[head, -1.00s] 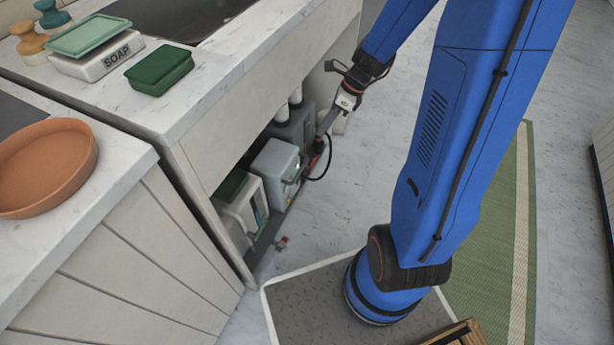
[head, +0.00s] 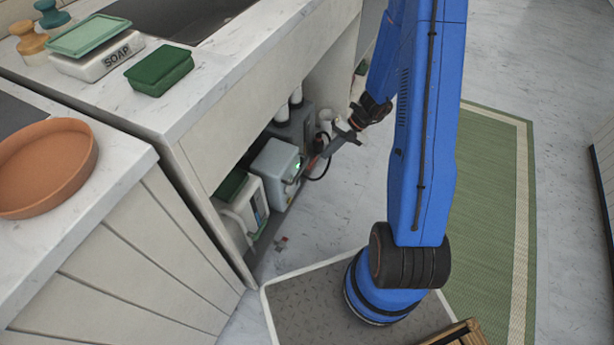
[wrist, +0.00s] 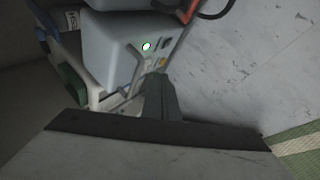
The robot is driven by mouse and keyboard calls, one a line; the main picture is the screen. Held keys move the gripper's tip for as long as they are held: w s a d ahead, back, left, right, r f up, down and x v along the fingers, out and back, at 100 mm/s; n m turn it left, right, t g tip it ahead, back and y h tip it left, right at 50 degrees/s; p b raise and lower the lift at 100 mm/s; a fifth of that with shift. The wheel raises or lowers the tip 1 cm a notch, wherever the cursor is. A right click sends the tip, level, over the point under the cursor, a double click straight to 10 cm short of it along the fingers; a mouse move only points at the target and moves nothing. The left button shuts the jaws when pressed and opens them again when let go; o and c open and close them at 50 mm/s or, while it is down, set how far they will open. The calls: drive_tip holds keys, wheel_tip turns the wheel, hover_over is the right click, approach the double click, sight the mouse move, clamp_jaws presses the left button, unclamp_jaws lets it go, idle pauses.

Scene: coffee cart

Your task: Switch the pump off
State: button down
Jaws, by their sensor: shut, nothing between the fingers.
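The pump appears to be the grey box (head: 274,166) with a lit green light, standing on the low shelf under the counter. It also shows in the wrist view (wrist: 112,48), with the green light (wrist: 146,46) and a small dark switch (wrist: 164,43) on its front panel. My gripper (head: 316,156) is outside the shelf, to the right of the box in the head view. In the wrist view its shut, empty fingers (wrist: 158,82) point towards the panel, just below the switch in the picture. I cannot tell whether they touch the box. The switch's position is too small to read.
A white container with a green top (head: 244,208) stands left of the grey box. A darker grey unit with white cylinders (head: 295,122) stands behind it. A black cable (head: 322,175) loops by the gripper. The cabinet side and counter (head: 205,105) bound the space; open floor lies right.

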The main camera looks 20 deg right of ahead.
wheel_tip(320, 180, down, 8)
drive_tip(key=d+m, duration=0.1)
drive_tip(key=m, duration=0.4)
drive_tip(key=shift+s+d+f+m, duration=0.25)
drive_tip(key=shift+d+m, duration=0.15)
approach(298, 182)
drive_tip(key=shift+d+f+x, duration=0.15)
drive_tip(key=shift+x, duration=0.75)
drive_tip(key=shift+d+f+x, duration=0.1)
drive_tip(key=shift+d+x, duration=0.1)
drive_tip(key=shift+x, duration=0.65)
drive_tip(key=shift+d+f+x, duration=0.15)
drive_tip(key=shift+x, duration=0.75)
drive_tip(key=shift+w+a+r, duration=0.1)
drive_tip(key=shift+w, duration=0.05)
drive_tip(key=shift+r, duration=0.2)
